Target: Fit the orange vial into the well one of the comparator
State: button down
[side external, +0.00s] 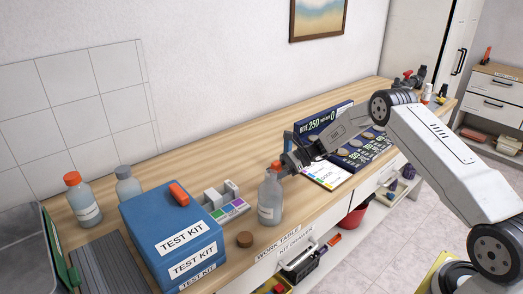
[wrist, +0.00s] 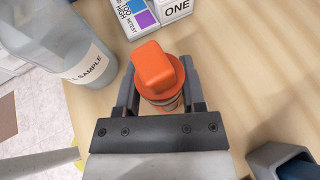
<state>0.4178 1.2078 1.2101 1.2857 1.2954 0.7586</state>
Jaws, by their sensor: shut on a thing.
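The orange vial (wrist: 155,70) is held between the two fingers of my gripper (wrist: 158,80), its blocky orange cap facing the wrist camera. In the side view the orange cap (side external: 277,164) shows at the fingertips of my gripper (side external: 284,163), just behind the sample bottle. The vial's lower part is hidden, so I cannot tell its height above the table. The comparator (side external: 228,212), a white block with colour swatches, stands left of the gripper. In the wrist view the comparator (wrist: 150,14) is at the top edge, with the label ONE; its well openings are out of frame.
The clear sample bottle (wrist: 80,50) stands close to my left finger; in the side view the bottle (side external: 270,203) is near the table's front edge. A blue test kit box (side external: 170,235) with an orange item (side external: 179,194) on top stands left.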

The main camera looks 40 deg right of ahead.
jog(key=shift+f, duration=0.1)
jog(key=shift+c, duration=0.9)
grip_release()
jog(key=v, duration=1.2)
jog(key=shift+r, duration=0.2)
jog(key=shift+a, duration=0.15)
